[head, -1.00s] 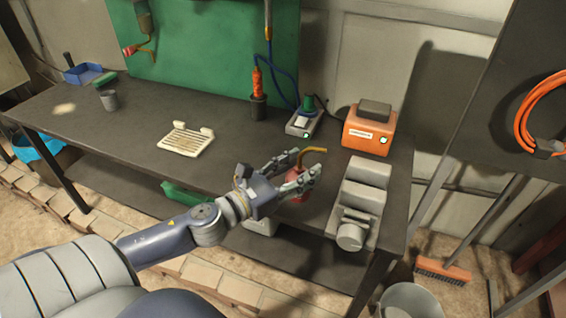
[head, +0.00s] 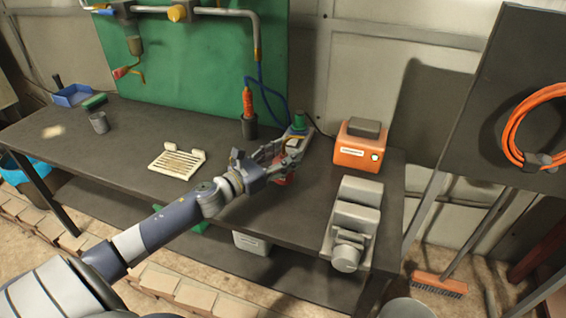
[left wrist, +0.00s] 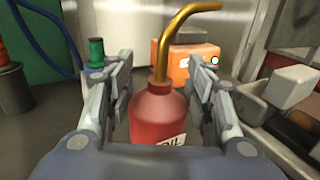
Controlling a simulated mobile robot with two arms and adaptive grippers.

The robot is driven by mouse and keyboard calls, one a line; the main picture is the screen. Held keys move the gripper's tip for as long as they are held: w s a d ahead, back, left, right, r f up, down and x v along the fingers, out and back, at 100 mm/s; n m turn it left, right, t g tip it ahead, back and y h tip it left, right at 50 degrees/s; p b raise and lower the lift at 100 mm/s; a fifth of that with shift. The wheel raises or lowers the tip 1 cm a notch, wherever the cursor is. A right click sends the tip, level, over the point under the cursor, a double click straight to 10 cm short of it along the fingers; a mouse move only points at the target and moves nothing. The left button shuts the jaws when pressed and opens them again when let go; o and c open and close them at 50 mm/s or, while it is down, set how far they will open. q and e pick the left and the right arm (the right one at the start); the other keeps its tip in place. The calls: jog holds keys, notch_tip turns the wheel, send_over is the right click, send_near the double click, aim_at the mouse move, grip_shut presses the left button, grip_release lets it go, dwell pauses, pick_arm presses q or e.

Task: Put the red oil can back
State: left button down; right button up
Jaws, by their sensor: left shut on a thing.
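The red oil can (left wrist: 158,117) has a brass curved spout and stands upright between the fingers of my left gripper (left wrist: 160,100) in the left wrist view. In the head view my left gripper (head: 284,158) is shut on the can (head: 280,180), over the bench (head: 230,205), in front of a grey device with a green top (head: 298,122). The fingers hide most of the can there. I cannot tell whether its base touches the bench. My right gripper is not in view.
An orange box (head: 358,150) stands at the back right, with a grey vise-like machine (head: 352,225) in front of it. A cream slotted tray (head: 177,163) lies left of my gripper. A dark holder with an orange-handled tool (head: 249,127) stands behind. The bench's left middle is clear.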

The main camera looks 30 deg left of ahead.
pick_arm(q)
jog(key=shift+w+a, duration=0.2)
jog(key=shift+w, duration=0.1)
jog(key=shift+f, duration=1.75)
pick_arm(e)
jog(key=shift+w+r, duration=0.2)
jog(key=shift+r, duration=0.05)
pick_arm(q)
jog(key=shift+f, duration=0.2)
jog(key=c, duration=0.7)
grip_release()
jog(key=shift+c, duration=0.2)
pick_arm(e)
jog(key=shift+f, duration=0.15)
